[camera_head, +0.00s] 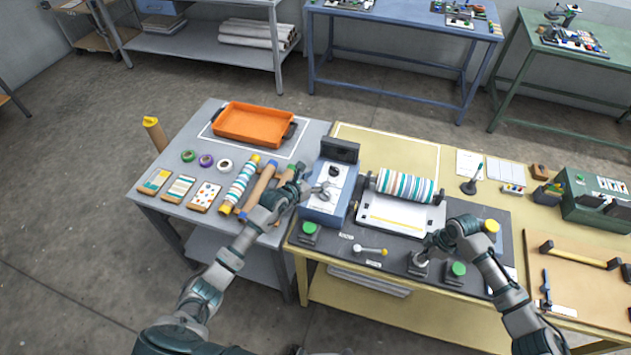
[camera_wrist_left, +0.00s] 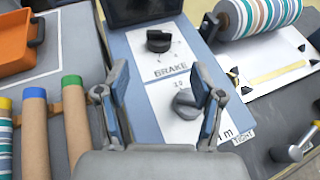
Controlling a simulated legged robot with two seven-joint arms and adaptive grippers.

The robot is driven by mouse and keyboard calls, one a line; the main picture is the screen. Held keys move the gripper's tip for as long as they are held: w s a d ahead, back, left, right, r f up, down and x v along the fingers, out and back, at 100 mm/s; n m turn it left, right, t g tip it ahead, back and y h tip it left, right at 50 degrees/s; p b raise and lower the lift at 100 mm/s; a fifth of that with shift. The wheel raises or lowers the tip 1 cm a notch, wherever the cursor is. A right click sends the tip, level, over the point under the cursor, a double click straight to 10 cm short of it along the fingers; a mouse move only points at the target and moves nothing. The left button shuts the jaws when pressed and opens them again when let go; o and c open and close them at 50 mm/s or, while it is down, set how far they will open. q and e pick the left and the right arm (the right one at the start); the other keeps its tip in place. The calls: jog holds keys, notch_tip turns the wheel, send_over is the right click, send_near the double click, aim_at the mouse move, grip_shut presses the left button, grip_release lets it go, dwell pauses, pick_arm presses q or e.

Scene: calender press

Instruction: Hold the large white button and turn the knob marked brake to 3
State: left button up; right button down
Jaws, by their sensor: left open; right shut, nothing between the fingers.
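The brake knob (camera_wrist_left: 158,40) is black and sits on a white plate marked BRAKE, on the blue control box (camera_head: 322,213). A few scale numbers around it are too small to read. My left gripper (camera_wrist_left: 160,75) is open and empty over this plate, its fingers spread below the knob in the left wrist view and apart from it. In the head view my left gripper (camera_head: 318,188) is at the box's left side. My right gripper (camera_head: 422,254) is shut, down at a small dark button box (camera_head: 417,269) on the front of the press. It hides the button there.
A second, grey knob (camera_wrist_left: 187,105) sits lower on the plate. Green buttons (camera_head: 309,228) (camera_head: 457,269) flank the front of the press. A striped roller (camera_head: 405,186) is behind. Coloured rolls (camera_head: 240,184) lie left.

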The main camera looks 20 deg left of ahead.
pick_arm(q)
jog(key=shift+v, duration=0.9)
jog(key=shift+s+f, duration=0.15)
jog(key=shift+s, duration=0.15)
jog(key=c, duration=0.6)
jog(key=shift+t, duration=0.6)
jog(key=s, duration=0.4)
jog(key=shift+a+f, duration=0.15)
jog(key=shift+a, duration=0.15)
grip_shut()
send_near(336, 171)
jog(key=x, duration=0.5)
jog(key=shift+w+f, duration=0.1)
jog(key=shift+f, duration=0.1)
jog(key=shift+w+d, duration=0.25)
jog(key=shift+w, duration=0.5)
